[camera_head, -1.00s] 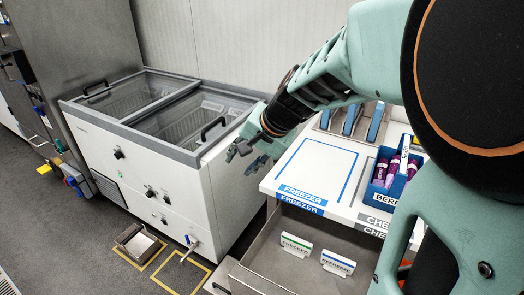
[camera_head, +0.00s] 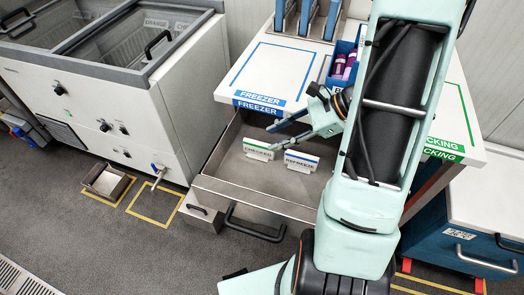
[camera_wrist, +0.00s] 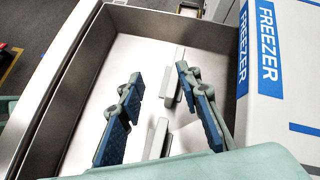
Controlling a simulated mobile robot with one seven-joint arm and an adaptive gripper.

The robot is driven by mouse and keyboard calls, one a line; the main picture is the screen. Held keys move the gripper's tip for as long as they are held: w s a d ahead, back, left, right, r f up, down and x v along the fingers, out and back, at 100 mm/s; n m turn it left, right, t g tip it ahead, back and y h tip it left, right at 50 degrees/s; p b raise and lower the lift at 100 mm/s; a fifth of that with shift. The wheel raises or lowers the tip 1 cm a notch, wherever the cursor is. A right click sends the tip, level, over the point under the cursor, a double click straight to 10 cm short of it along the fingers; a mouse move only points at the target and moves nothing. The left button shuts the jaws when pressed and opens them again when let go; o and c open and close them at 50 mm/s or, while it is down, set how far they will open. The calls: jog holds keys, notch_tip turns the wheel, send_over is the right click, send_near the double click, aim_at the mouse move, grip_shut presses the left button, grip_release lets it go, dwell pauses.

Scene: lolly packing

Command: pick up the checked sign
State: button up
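The checked sign (camera_head: 258,150) is a small white upright plate with a green stripe, standing in the open drawer. The refreeze sign (camera_head: 301,161), white with a blue stripe, stands just right of it. My gripper (camera_head: 277,134) is open and empty, above and just behind the signs. In the wrist view, the checked sign (camera_wrist: 173,88) shows edge-on between the fingers of my gripper (camera_wrist: 157,80), nearer the right finger. The refreeze sign (camera_wrist: 156,140) shows lower down, also between the fingers. The sign lettering is not visible in the wrist view.
The metal drawer (camera_head: 225,171) has raised walls around the signs, with the worktop (camera_head: 280,68) just behind. A blue crate with purple lollies (camera_head: 344,66) stands on the worktop. A chest freezer (camera_head: 190,70) is at left. The drawer's left floor is bare.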

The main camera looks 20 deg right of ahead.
aim_at(260, 143)
jog(key=d+m+t, duration=0.1)
jog(key=s+d+f+m+t+y+b, duration=0.1)
jog(key=d+m, duration=0.1)
jog(key=s+d+f+m+t, duration=0.1)
jog(key=d+m, duration=0.1)
jog(key=shift+s+d+t+y, duration=0.1)
jog(key=shift+d+t+y, duration=0.05)
jog(key=shift+t+y, duration=0.15)
jog(key=shift+d+m+t, duration=0.25)
jog(key=shift+m+t, duration=0.05)
jog(key=shift+m, duration=0.2)
jog(key=x, duration=1)
jog(key=shift+a+r+b, duration=0.1)
jog(key=shift+a+b, duration=0.3)
grip_shut()
